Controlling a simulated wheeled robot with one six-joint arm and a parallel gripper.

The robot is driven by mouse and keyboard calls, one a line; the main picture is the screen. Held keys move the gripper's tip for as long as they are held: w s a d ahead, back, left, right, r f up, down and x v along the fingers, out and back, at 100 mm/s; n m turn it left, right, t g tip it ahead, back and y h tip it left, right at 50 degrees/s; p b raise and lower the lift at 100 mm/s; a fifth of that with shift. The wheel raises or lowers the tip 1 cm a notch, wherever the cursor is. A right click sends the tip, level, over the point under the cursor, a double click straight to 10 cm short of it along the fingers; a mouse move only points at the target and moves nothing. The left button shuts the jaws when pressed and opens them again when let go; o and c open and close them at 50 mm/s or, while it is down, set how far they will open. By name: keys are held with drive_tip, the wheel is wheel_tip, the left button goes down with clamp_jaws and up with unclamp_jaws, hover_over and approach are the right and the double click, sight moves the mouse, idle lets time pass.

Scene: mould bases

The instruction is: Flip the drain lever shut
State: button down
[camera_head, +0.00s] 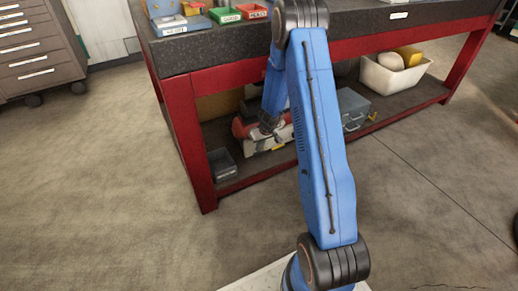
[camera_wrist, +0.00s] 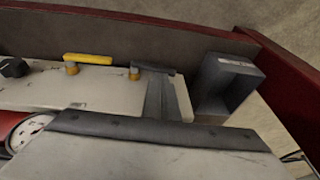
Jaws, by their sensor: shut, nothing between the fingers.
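In the wrist view a pale panel (camera_wrist: 40,90) carries a yellow lever (camera_wrist: 88,59) and a dark-handled lever (camera_wrist: 150,68), each on a small brass-coloured fitting. Both handles lie roughly along the panel. Nothing readable shows which is the drain lever. My gripper (camera_wrist: 156,80) is shut and empty, its dark fingers reaching to just by the dark-handled lever; whether they touch it I cannot tell. In the head view my gripper (camera_head: 268,124) is low at the bench's lower shelf, by a red and pale machine (camera_head: 244,129); the levers are too small to make out there.
A black knob (camera_wrist: 14,67) sits at the panel's left. A grey box (camera_wrist: 228,82) stands right of the panel, near the red frame (camera_wrist: 285,65). The bench top (camera_head: 215,55) overhangs the shelf. A grey case (camera_head: 353,108) and white bin (camera_head: 392,80) stand further right.

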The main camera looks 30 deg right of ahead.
drive_tip(key=shift+a+f, duration=0.1)
drive_tip(key=shift+f, duration=0.15)
drive_tip(key=shift+s+a+f, duration=0.1)
drive_tip(key=shift+a+f, duration=0.55)
drive_tip(key=shift+f, duration=0.35)
